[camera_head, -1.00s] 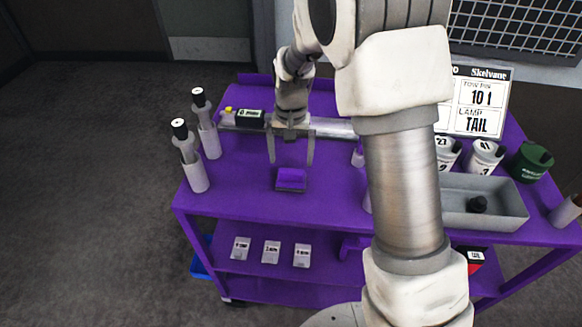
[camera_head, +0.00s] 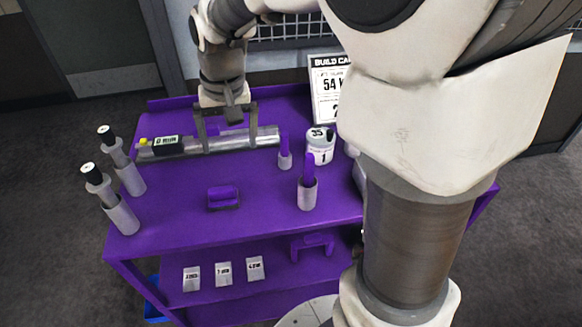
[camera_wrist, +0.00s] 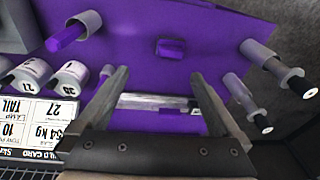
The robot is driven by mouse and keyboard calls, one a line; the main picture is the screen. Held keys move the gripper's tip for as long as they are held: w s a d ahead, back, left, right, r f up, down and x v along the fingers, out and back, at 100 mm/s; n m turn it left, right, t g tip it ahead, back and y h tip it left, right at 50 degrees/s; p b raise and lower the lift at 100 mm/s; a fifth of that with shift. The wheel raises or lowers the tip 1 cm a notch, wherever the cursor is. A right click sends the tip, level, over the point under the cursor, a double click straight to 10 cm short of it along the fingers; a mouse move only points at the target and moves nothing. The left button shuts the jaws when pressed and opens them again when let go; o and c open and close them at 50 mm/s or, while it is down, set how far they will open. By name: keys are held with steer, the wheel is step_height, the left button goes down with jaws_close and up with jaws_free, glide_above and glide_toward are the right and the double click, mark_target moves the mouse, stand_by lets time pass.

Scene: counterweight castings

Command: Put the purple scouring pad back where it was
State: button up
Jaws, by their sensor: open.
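The purple scouring pad (camera_head: 222,194), a small purple block with a dark lower side, lies on the purple cart top (camera_head: 170,215) near its front edge. It also shows in the wrist view (camera_wrist: 171,46), beyond the fingertips and apart from them. My gripper (camera_head: 228,148) is open and empty, behind the pad in the head view, with its fingers over the silvery bar (camera_head: 205,145). In the wrist view my gripper (camera_wrist: 160,76) has its two fingers wide apart, and the bar (camera_wrist: 150,101) shows between them.
Two holders with purple sticks (camera_head: 307,195) and a white canister (camera_head: 320,150) stand right of the pad. A build card (camera_head: 326,92) stands behind. The top around the pad is clear.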

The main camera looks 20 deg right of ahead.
steer(key=s+d+r+t, duration=0.2)
steer(key=s+d+r, duration=0.1)
steer(key=s, duration=0.6)
steer(key=s+d+r+n+t, duration=0.1)
steer(key=s+d+r, duration=0.2)
steer(key=s, duration=0.6)
steer(key=shift+n+t, duration=0.3)
steer(key=shift+t, duration=0.1)
stand_by(0.5)
